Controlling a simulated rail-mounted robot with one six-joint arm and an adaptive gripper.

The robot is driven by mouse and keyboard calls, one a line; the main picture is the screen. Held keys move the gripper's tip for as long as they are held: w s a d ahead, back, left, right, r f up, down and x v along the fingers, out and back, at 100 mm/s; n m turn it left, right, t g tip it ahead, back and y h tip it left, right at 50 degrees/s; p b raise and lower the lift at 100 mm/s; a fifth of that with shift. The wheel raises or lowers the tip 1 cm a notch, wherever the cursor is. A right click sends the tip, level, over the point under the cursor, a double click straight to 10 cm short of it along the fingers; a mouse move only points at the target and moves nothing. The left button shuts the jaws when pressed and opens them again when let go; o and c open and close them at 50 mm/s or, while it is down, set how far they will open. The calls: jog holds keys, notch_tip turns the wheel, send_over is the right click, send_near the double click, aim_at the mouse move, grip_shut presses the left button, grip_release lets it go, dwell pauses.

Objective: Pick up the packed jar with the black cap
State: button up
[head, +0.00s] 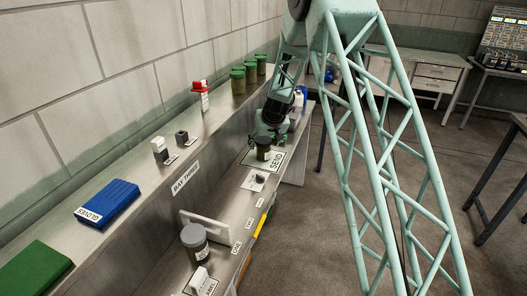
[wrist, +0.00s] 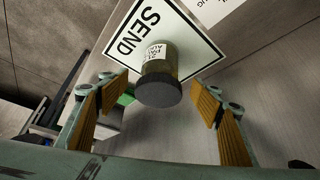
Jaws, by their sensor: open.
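The packed jar with a dark, nearly black cap (wrist: 158,90) stands on the white SEND card (wrist: 132,38) in the wrist view, with a pale label on its olive side. My gripper (wrist: 155,86) is open, one finger to each side of the cap, with visible gaps and nothing held. In the head view my gripper (head: 269,137) is down over the jar (head: 263,153) and hides part of it. The green-edged SEND card (head: 277,161) lies on the lower bench there.
A grey-capped jar (head: 194,238) stands nearer on the lower bench, by a white upright panel (head: 205,222). A white bottle (head: 299,98) stands behind my gripper.

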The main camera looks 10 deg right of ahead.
dwell(0.4)
jog(key=shift+x, duration=2.55)
jog(key=shift+c, duration=0.5)
jog(key=c, duration=1.1)
